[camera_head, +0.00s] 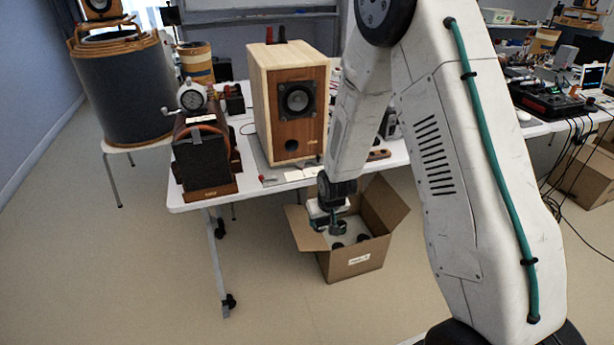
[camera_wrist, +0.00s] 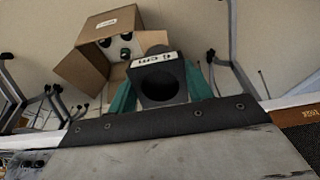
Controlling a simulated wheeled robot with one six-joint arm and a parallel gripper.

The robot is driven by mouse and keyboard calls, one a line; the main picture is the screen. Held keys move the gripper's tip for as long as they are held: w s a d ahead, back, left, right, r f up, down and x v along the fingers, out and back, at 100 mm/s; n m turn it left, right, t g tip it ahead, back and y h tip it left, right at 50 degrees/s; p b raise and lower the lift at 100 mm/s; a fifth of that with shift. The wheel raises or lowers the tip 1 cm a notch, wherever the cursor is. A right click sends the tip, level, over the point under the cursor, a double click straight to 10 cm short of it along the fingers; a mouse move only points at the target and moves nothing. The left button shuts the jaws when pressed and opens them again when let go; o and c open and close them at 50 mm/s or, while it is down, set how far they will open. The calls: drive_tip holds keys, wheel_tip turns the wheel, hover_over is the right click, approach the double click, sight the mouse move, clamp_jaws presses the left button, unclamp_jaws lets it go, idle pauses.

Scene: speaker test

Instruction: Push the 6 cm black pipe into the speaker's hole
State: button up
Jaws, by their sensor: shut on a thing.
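The speaker (camera_head: 290,105) is a light wooden cabinet with a brown front, standing on the white table. Its round dark hole (camera_head: 291,145) is low on the front, below the driver cone. My gripper (camera_head: 331,226) hangs in front of the table edge, lower than the hole and to its right, above the open cardboard box. In the wrist view its teal fingers are shut on a black pipe (camera_wrist: 182,78). The pipe's open end faces the wrist camera, and a white label on it appears to read 6 cm, upside down. The pipe's far end is hidden.
The cardboard box (camera_head: 352,264) stands on the floor with flaps open and holds several dark round pieces. On the table (camera_head: 225,194), a black device with a dial gauge (camera_head: 203,155) stands left of the speaker.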

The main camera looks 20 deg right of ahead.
drive_tip(key=shift+w+a+f+t, duration=0.2)
drive_tip(key=shift+w+f+t, duration=0.1)
drive_tip(key=shift+f+t, duration=0.35)
drive_tip(key=w+t, duration=0.1)
drive_tip(key=w+f+t, duration=0.1)
drive_tip(key=shift+w+a+f+t, duration=0.25)
drive_tip(key=shift+w+a+t, duration=0.05)
drive_tip(key=shift+a+t, duration=0.1)
drive_tip(key=w+r+t, duration=0.7)
drive_tip(key=r+t, duration=0.3)
drive_tip(key=r, duration=0.2)
drive_tip(key=shift+w+a+r, duration=0.1)
drive_tip(key=shift+w, duration=2.1)
drive_tip(key=shift+w+a, duration=0.1)
drive_tip(key=shift+w, duration=2.05)
drive_tip(key=shift+w, duration=2.7)
drive_tip(key=o, duration=1.2)
